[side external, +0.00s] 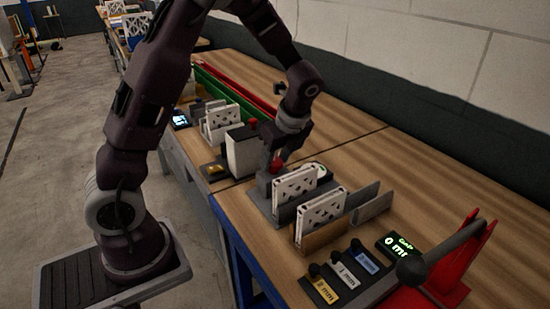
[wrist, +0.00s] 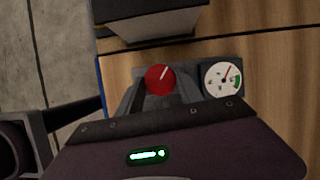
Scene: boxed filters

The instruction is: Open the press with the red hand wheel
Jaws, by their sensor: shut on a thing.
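The red hand wheel (wrist: 160,80) sits on a dark grey press (wrist: 121,102) in the wrist view, with a white line across its top. In the side view the wheel (side external: 276,164) shows partly below my gripper (side external: 282,152). My gripper points down and is shut on the wheel; its fingertips are mostly hidden. A white filter panel with triangular cutouts (side external: 294,185) stands upright by the press. The press jaws and their gap are not clearly visible.
A round dial (wrist: 222,80) stands beside the wheel. Another white panel (side external: 321,211), grey plates (side external: 366,203), labelled gauge blocks (side external: 345,275), a green-lit display (side external: 401,243) and a red stand (side external: 465,265) are to the right.

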